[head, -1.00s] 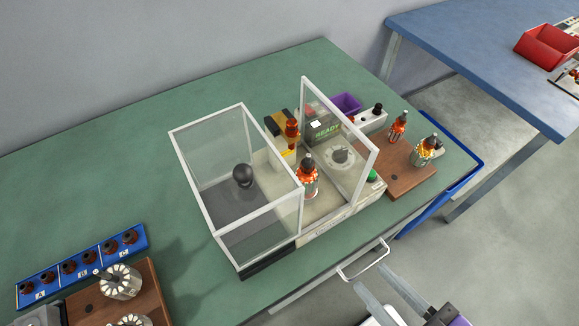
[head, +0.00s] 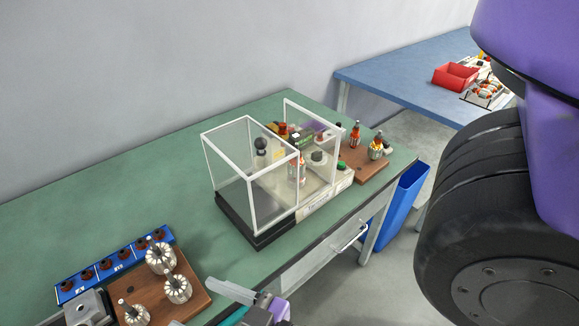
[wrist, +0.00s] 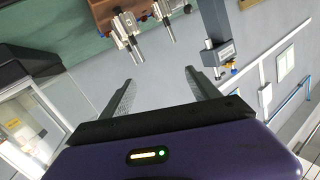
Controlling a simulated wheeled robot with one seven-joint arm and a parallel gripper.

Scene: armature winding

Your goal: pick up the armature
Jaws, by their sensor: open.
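Several bare armatures with pale ribbed cores and upright shafts stand on a brown wooden board at the left front of the green bench: a rear one (head: 160,256), a middle one (head: 177,289) and a front one (head: 135,314), cut by the frame edge. Orange-wound armatures stand inside the clear-guarded winding machine (head: 297,172) and on a far brown board (head: 355,136). My gripper (head: 247,298) is open and empty, right of the near board (head: 203,298). In the wrist view my open gripper (wrist: 160,77) points toward armatures (wrist: 125,28) at the top, apart from them.
The winding machine's clear guard (head: 250,170) stands mid-bench. A blue bin (head: 403,205) is beyond the bench's right end. Bare green bench top lies at left.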

